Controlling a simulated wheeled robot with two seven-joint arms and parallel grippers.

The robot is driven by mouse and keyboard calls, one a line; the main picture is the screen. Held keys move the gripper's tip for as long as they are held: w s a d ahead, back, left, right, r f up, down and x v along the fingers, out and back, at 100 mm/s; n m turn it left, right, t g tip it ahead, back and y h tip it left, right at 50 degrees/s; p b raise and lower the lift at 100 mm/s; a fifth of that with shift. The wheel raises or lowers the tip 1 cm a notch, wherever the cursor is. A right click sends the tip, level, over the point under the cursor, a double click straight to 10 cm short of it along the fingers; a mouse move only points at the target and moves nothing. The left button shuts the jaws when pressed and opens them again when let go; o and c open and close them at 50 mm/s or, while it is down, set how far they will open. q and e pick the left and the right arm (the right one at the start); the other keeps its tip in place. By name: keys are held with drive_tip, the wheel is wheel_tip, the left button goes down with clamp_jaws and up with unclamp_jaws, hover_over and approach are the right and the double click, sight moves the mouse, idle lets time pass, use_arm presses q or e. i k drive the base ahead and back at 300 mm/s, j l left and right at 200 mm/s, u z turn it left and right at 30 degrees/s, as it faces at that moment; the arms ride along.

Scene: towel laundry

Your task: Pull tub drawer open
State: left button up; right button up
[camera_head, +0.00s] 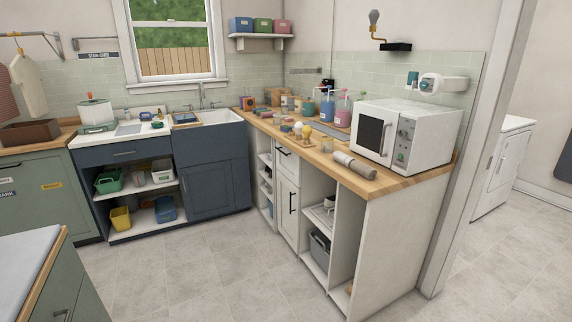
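No drawer in view is marked as the tub drawer, so I cannot tell for certain which one it is. A dark blue drawer (108,156) with a bar handle sits under the counter left of the sink, above open shelves of tubs. It looks shut. A narrow white drawer (287,163) with a dark handle is under the wooden counter and also looks shut. Neither of my grippers is in view.
A green tub (108,182), a yellow tub (121,219) and a blue tub (165,209) stand on the open shelves. A green cabinet (80,290) juts in at the lower left. The tiled floor (205,270) between is clear. A microwave (405,133) stands on the right counter.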

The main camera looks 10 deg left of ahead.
sight(106, 154)
drive_tip(key=i+j+u, duration=0.15)
drive_tip(key=i+u, duration=0.95)
drive_tip(key=i, duration=0.15)
drive_tip(key=i+l+u, duration=0.1)
drive_tip(key=i+u, duration=0.15)
drive_tip(key=i, duration=1.8)
